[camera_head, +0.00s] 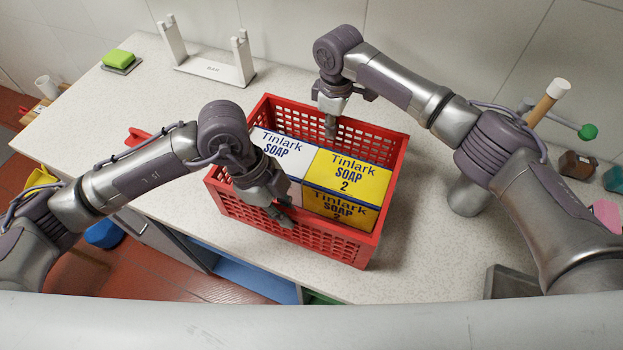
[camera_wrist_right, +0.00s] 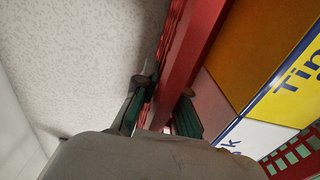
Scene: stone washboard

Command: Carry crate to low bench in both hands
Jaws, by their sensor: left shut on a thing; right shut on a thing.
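The red crate (camera_head: 375,240) is over the speckled counter, near its front edge; I cannot tell whether it touches the counter. It holds a white soap box (camera_head: 277,150) and yellow soap boxes (camera_head: 347,178). My left gripper (camera_head: 281,214) is shut on the near wall's rim. My right gripper (camera_head: 331,122) is shut on the far wall's rim. In the right wrist view, the crate rim (camera_wrist_right: 182,75) runs between the fingers of my right gripper (camera_wrist_right: 165,105). I cannot identify the low bench for sure.
A white rack (camera_head: 212,68) and a green sponge (camera_head: 118,58) stand at the back left. A wooden-handled thing (camera_head: 547,100) and small blocks (camera_head: 577,165) are at right. A blue object (camera_head: 103,234) is on the red floor.

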